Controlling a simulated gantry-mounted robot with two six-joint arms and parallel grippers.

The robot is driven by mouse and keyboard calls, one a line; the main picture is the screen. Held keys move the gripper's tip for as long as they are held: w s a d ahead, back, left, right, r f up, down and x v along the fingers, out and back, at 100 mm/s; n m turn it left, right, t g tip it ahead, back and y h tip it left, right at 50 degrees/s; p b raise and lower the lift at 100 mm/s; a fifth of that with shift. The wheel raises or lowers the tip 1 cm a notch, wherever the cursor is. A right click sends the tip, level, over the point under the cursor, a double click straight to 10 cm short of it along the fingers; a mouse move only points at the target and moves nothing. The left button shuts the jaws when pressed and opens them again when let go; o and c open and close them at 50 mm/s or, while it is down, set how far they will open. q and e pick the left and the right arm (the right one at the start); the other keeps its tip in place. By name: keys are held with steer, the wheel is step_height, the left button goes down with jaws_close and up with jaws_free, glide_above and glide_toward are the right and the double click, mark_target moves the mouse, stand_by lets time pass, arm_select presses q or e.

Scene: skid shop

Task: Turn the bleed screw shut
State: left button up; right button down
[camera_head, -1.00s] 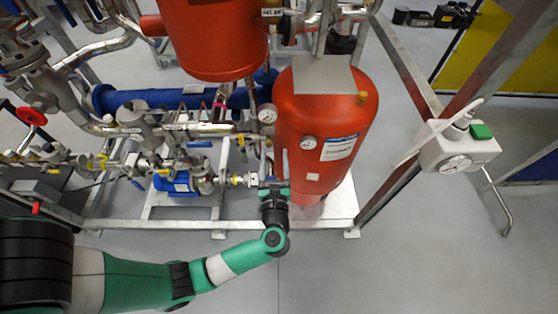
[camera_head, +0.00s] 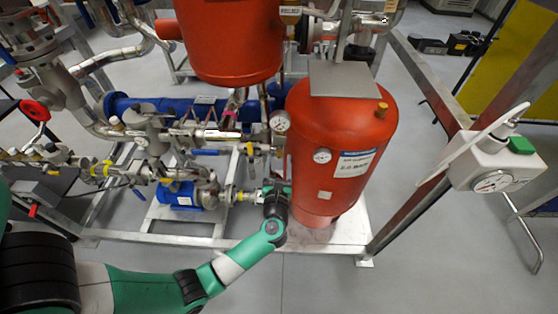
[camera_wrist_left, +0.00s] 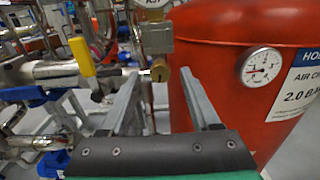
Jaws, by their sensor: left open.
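A small brass fitting with a round end, probably the bleed screw (camera_wrist_left: 160,72), shows in the left wrist view at the end of a steel pipe, below a gauge. It lies ahead of my left gripper (camera_wrist_left: 163,76), between the lines of its two open fingers. The fingers look apart from it, with nothing held. In the head view my left gripper (camera_head: 276,187) is beside the lower left of the red tank (camera_head: 335,150). The screw cannot be made out there. My right gripper is not in view.
A yellow-handled valve (camera_wrist_left: 82,57) is left of the brass fitting. The red tank wall (camera_wrist_left: 215,55) with a gauge (camera_wrist_left: 262,64) is close to the right finger. Pipes and a blue pump (camera_head: 178,195) crowd the left. Floor (camera_head: 420,280) is clear at right.

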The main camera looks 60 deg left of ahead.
arm_select(q)
steer(key=shift+w+a, duration=0.35)
steer(key=shift+a, duration=0.3)
steer(key=shift+c, duration=0.2)
jaws_close()
steer(key=shift+r, duration=0.1)
